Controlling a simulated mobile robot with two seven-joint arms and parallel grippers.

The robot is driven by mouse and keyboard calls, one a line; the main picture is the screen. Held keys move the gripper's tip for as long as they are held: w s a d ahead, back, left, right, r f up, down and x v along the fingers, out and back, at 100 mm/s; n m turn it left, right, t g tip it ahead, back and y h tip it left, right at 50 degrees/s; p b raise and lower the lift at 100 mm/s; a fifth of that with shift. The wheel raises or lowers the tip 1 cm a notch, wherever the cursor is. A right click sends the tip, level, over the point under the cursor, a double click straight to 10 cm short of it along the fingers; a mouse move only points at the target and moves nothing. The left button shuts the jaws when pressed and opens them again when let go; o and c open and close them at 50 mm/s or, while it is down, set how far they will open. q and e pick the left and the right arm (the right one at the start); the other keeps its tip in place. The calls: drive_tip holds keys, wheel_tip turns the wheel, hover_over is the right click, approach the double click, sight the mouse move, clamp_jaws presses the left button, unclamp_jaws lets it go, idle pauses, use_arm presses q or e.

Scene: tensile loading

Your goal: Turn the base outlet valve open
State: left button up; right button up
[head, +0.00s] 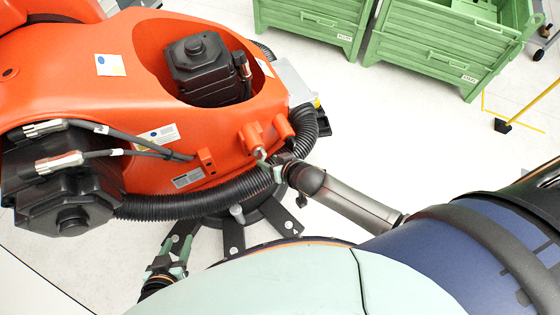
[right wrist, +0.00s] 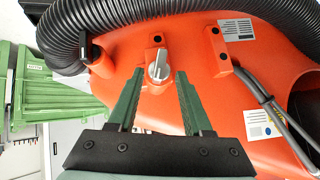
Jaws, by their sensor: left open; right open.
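The valve shows in the right wrist view as a small silver-grey knob (right wrist: 158,68) with a raised grip, on the side of a big orange machine body (right wrist: 120,80). My right gripper (right wrist: 160,73) is open, and its two green fingers stand on either side of the knob in that view. I cannot tell whether they touch it. In the head view my right gripper (head: 269,164) is close against the orange body (head: 105,110), and I cannot make out the knob there. My left gripper (head: 177,243) is open and empty, low in the head view, apart from the body.
A black corrugated hose (head: 180,207) runs along the orange body; in the right wrist view the hose (right wrist: 125,22) passes above the knob. Cables (head: 150,145) cross the body. Green crates (head: 440,50) stand on the floor behind, with clear floor before them.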

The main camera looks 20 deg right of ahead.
drive_tip(key=v, duration=0.6)
drive_tip(key=shift+r+p, duration=0.2)
drive_tip(key=shift+p, duration=0.25)
